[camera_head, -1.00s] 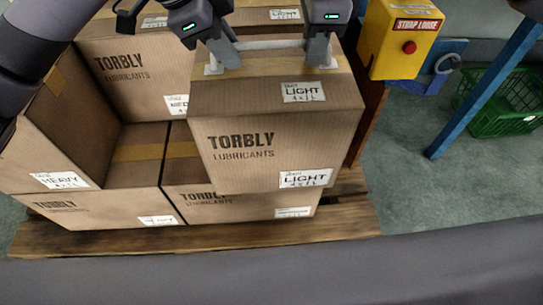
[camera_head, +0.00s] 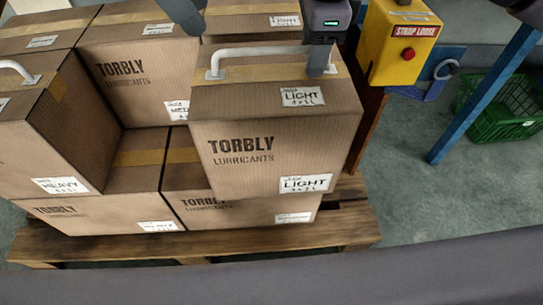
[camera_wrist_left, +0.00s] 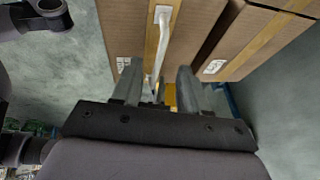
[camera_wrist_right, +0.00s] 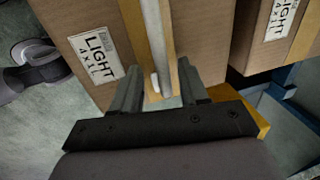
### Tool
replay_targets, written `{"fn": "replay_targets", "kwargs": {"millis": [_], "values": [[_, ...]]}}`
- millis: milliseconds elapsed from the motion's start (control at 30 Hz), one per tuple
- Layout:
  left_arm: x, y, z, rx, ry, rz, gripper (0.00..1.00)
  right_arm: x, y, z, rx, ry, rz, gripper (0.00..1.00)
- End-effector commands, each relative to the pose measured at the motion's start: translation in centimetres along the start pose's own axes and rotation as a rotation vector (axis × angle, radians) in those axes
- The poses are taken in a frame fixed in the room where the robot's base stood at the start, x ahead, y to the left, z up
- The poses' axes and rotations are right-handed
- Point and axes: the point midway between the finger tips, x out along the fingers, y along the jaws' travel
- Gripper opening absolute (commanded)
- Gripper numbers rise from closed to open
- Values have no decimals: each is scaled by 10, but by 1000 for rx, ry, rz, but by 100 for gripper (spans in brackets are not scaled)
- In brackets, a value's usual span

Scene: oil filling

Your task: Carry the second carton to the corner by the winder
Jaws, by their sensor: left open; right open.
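A brown TORBLY LUBRICANTS carton (camera_head: 270,140) labelled LIGHT sits upright on the front right of the stack, with a white bar handle (camera_head: 255,49) on top. I cannot tell whether this is the second carton. My right gripper (camera_wrist_right: 158,85) is open at the handle's right end, with the bar between its fingers. My left gripper (camera_wrist_left: 160,80) is open, and a handle (camera_wrist_left: 160,45) lies ahead between its fingertips. In the head view, its fingers are not visible. The winder cannot be made out for sure.
A HEAVY carton (camera_head: 50,130) stands at left, with more cartons behind and below on a wooden pallet (camera_head: 240,240). At right are a yellow box (camera_head: 395,45) reading STRAP LOOSE, a blue post (camera_head: 480,95) and a green crate (camera_head: 500,115). Floor between them is clear.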

Motion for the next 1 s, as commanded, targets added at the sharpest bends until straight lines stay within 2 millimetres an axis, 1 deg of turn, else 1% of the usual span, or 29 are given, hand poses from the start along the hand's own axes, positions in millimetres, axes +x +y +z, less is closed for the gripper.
{"fn": "replay_targets", "kwargs": {"millis": [33,100,167,267,367,700,833,900,1000], "values": [[-7,0,0,-1,-1,-1,44,0,0,0,0,0,0,44],[-14,0,0,-1,0,-1,44,0,0,0,0,0,0,44],[-18,0,0,0,-1,0,44,0,0,0,0,0,0,44],[-21,0,0,0,-1,1,44,-6,0,0,0,0,-2,44],[-21,0,0,0,-1,1,44,-20,-1,0,0,-1,-4,44],[-20,0,0,0,-1,1,44,-91,-1,0,1,-1,-4,44],[-20,0,0,0,-1,1,44,-109,0,0,-1,0,-2,44],[-20,0,0,0,-1,1,44,-115,0,0,0,0,-2,44],[-20,0,0,0,-1,1,44,-120,0,0,0,0,0,44]]}}
